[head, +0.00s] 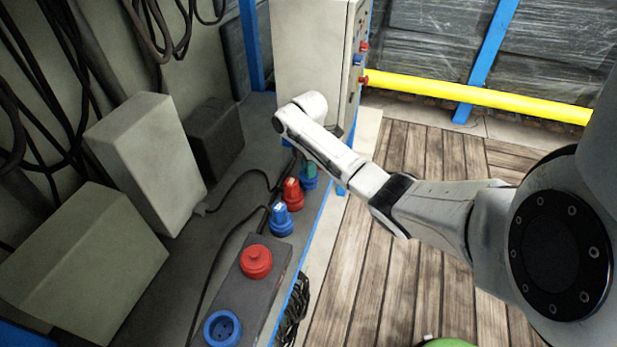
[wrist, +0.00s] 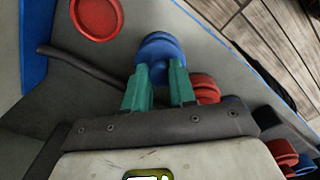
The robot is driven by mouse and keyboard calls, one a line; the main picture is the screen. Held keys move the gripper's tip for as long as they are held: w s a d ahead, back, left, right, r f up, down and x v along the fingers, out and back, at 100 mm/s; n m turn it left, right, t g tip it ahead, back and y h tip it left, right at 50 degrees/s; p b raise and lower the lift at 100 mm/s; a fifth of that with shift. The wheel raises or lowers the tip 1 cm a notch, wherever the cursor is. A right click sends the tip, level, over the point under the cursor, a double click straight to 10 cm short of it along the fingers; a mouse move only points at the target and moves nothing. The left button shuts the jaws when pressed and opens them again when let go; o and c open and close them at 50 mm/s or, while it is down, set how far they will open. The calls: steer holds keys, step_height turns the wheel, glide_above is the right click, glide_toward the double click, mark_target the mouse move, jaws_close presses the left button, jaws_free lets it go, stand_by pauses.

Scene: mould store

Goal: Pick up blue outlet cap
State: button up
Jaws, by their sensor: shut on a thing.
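The blue outlet cap (wrist: 160,46) is round with a stepped top. In the wrist view it sits between the green fingertips of my gripper (wrist: 162,72), which is shut on it. In the head view my gripper (head: 311,168) points down near the shelf's front edge, with the blue cap (head: 309,182) at its tip. My arm covers part of this spot, and I cannot tell whether the cap touches the shelf.
A red plug (head: 291,191) and a blue plug (head: 281,220) stand close by. A dark outlet box bears a red cap (head: 256,261) and an open blue socket (head: 222,328). A control cabinet (head: 312,60) rises behind; a red disc (wrist: 96,16) lies left in the wrist view.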

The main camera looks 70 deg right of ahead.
jaws_close()
